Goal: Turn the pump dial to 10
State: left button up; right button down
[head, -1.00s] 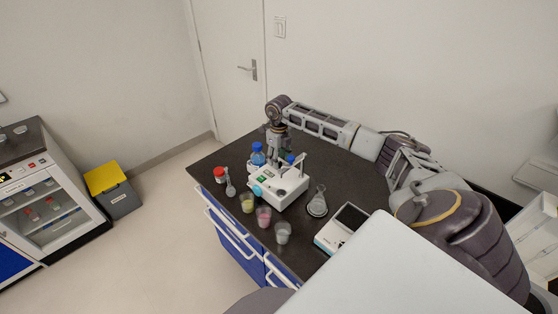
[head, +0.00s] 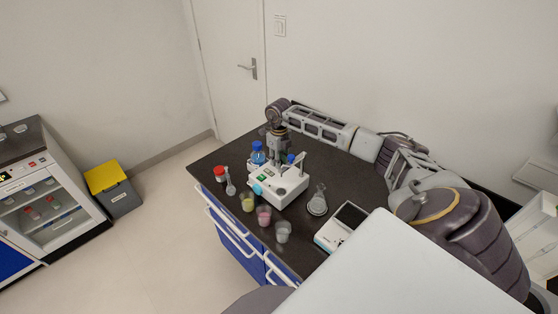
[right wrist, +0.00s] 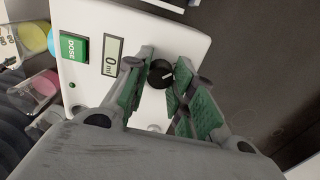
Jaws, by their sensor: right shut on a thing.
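The white pump (head: 280,185) stands on the dark bench in the head view. In the right wrist view the pump (right wrist: 82,18) shows a green DOSE button (right wrist: 74,46) and a small display (right wrist: 112,57) that reads 0 ml. The black pump dial (right wrist: 160,73), with a light pointer mark, sits between the green-padded fingers of my right gripper (right wrist: 165,66). The right gripper is shut on the dial from above. In the head view the right gripper (head: 279,157) is over the back of the pump, and the dial is hidden there. My left gripper is not in view.
Cups with yellow (head: 248,203), pink (head: 264,215) and clear contents (head: 282,232) stand in front of the pump. A blue-capped bottle (head: 258,152) is behind left, a flask (head: 318,201) to the right, and a white device (head: 340,229) near the front.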

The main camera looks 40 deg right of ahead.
jog(key=shift+m, duration=0.5)
jog(key=m, duration=0.3)
jog(key=shift+m, duration=2.4)
jog(key=c, duration=1.2)
grip_release()
jog(key=shift+o, duration=0.2)
notch_tip(320, 180, up, 12)
